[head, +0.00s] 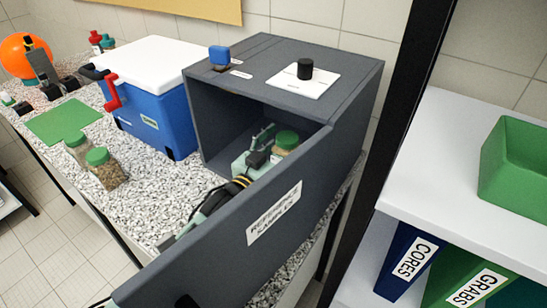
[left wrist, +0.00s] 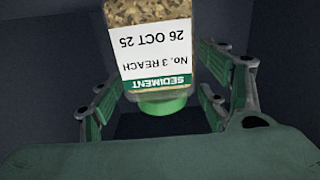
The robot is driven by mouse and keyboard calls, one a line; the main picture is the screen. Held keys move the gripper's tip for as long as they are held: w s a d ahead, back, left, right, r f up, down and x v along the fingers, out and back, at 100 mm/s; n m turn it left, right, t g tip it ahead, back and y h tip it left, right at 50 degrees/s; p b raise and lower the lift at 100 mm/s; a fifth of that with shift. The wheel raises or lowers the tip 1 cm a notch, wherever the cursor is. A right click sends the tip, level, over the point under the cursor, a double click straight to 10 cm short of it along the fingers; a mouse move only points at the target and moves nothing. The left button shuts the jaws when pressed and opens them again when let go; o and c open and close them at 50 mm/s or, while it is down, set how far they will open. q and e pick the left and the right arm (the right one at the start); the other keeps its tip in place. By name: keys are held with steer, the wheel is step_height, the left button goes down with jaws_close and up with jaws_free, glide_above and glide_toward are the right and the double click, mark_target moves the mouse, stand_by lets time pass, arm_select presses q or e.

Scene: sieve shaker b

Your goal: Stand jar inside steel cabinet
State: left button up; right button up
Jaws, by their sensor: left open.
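The jar (head: 287,141) with a green lid stands inside the grey steel cabinet (head: 265,46); the door hides its lower part. In the left wrist view the jar (left wrist: 155,45) shows pale grains and a label reading SEDIMENT, No. 3 REACH, upside down in the picture. My left gripper (head: 268,147) is inside the cabinet, close beside the jar. In the left wrist view its fingers (left wrist: 162,98) are spread apart on either side of the jar's lid end, with gaps visible. My right gripper is out of view.
The cabinet door (head: 225,240), labelled REFERENCE SAMPLES, is swung open in front. Two more green-lidded jars, one nearer (head: 107,170) and one behind (head: 78,149), stand left by a green mat (head: 64,121). A blue cooler (head: 160,118) stands beside the cabinet. A black shelf post (head: 395,130) is at right.

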arm_select(q)
steer(key=b+v, duration=0.1)
steer(key=v, duration=1)
steer(key=shift+s, duration=0.15)
steer(key=shift+a, duration=0.1)
steer(key=shift+c, duration=0.2)
stand_by(0.4)
